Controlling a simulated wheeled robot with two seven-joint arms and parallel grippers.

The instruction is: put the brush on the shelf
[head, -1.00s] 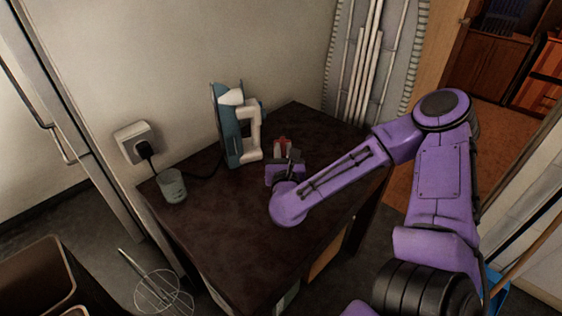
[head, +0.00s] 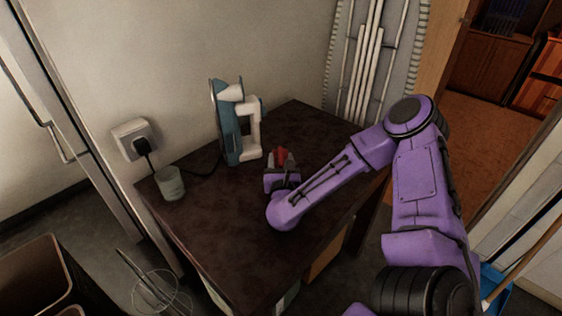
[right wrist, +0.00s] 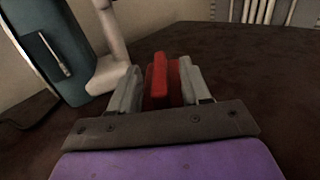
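A small red thing, which looks like the brush (head: 279,153), is between the fingers of my right gripper (head: 281,162) over the dark tabletop (head: 225,230). In the right wrist view the red brush (right wrist: 158,80) sits between the two grey fingers of the right gripper (right wrist: 160,85), which look closed against its sides. Its lower part is hidden by the gripper, so I cannot tell whether it touches the tabletop. No shelf can be clearly made out. My left gripper is not in view.
A blue and white iron (head: 236,125) stands upright left of the right gripper, with its cord running to a wall plug (head: 135,140). A glass (head: 170,183) is at the table's left edge. An ironing board (head: 375,60) leans behind. The table's front is clear.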

